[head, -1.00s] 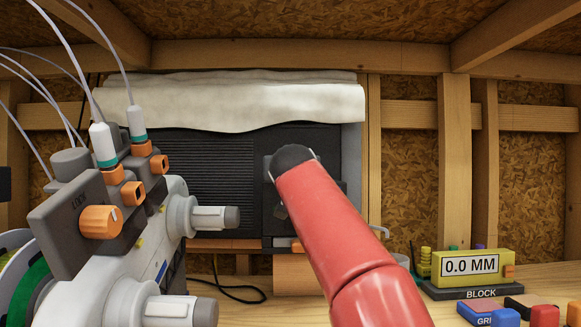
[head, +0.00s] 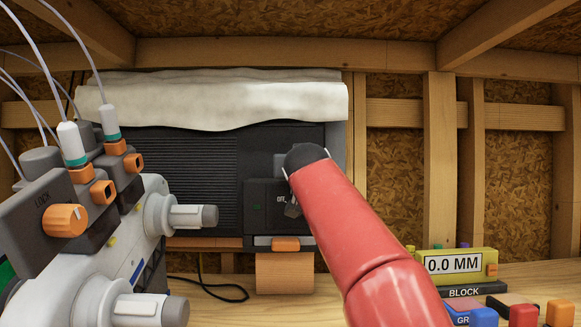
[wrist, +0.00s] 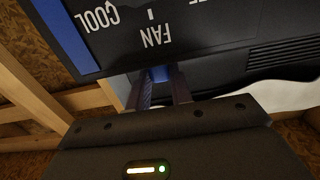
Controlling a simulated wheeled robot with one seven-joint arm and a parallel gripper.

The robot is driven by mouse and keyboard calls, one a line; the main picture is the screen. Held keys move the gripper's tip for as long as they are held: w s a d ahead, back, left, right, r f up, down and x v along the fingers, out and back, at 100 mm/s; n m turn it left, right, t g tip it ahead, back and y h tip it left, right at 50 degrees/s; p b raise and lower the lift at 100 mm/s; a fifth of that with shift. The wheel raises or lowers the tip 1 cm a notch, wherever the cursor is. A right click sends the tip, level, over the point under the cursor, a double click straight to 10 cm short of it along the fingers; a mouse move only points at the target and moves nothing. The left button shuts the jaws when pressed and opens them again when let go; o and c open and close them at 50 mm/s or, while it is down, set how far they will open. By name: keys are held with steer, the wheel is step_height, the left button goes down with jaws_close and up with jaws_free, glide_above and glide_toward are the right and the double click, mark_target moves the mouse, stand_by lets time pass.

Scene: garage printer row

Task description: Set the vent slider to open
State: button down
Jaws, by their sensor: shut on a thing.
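A dark wall unit (head: 190,160) with a louvred grille stands in the middle of the head view. Its control panel (head: 262,197) has an "OFF" label. In the wrist view the panel (wrist: 200,35) appears upside down, with "COOL" and "FAN" labels and a blue strip (wrist: 65,38) along one side. My gripper (wrist: 160,84) is below the panel's edge in that view, its fingers shut on a small blue piece (wrist: 158,74). I cannot tell for sure that this piece is the vent slider. In the head view my red arm hides most of the gripper and the panel's right part.
A white cloth (head: 225,105) drapes over the unit's top. A grey machine (head: 110,220) with orange knobs and protruding rollers stands close on the left. A yellow gauge block (head: 453,263) and coloured pieces lie on the bench at the right. An orange tab (head: 285,243) sits below the panel.

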steer(key=shift+d, duration=0.2)
steer(key=c, duration=1.2)
jaws_free()
steer(key=shift+d, duration=0.15)
steer(key=shift+c, duration=0.2)
steer(key=shift+s, duration=0.1)
steer(key=shift+s+f+b, duration=0.1)
steer(key=shift+s+b, duration=0.25)
steer(key=s+b, duration=0.2)
steer(key=s, duration=0.5)
steer(key=shift+b, duration=0.3)
